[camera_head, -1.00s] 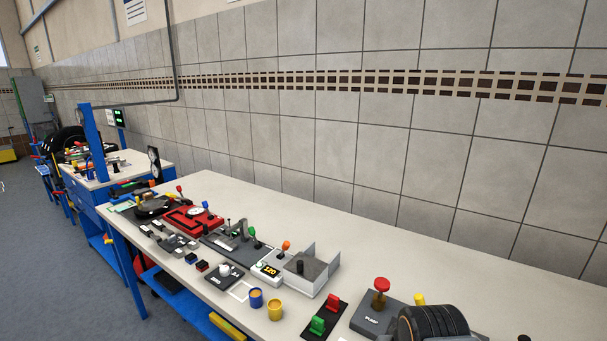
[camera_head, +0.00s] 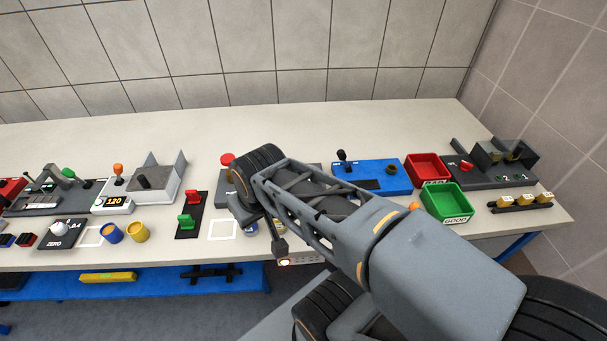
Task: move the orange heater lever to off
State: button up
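The orange heater lever (camera_head: 118,169) is a short stick with an orange knob. It stands roughly upright on a white heater unit (camera_head: 112,204) at the left of the bench. The unit's dark display reads 120 in orange. The lever's off mark is too small to read. My grey arm (camera_head: 400,245) reaches in from the lower right and bends at a black, wheel-like joint near the middle. It is well to the right of the heater and does not touch it. I cannot make out any gripper fingers.
Blue (camera_head: 111,232) and yellow (camera_head: 137,232) cups stand in front. Red and green switches (camera_head: 188,208) are further right. The bench (camera_head: 200,132) is clear behind.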

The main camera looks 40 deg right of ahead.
aim_at(119, 169)
jog(key=u, duration=0.55)
jog(key=k, duration=0.6)
jog(key=u, duration=0.75)
jog(key=i, duration=1.35)
jog(key=z, duration=0.85)
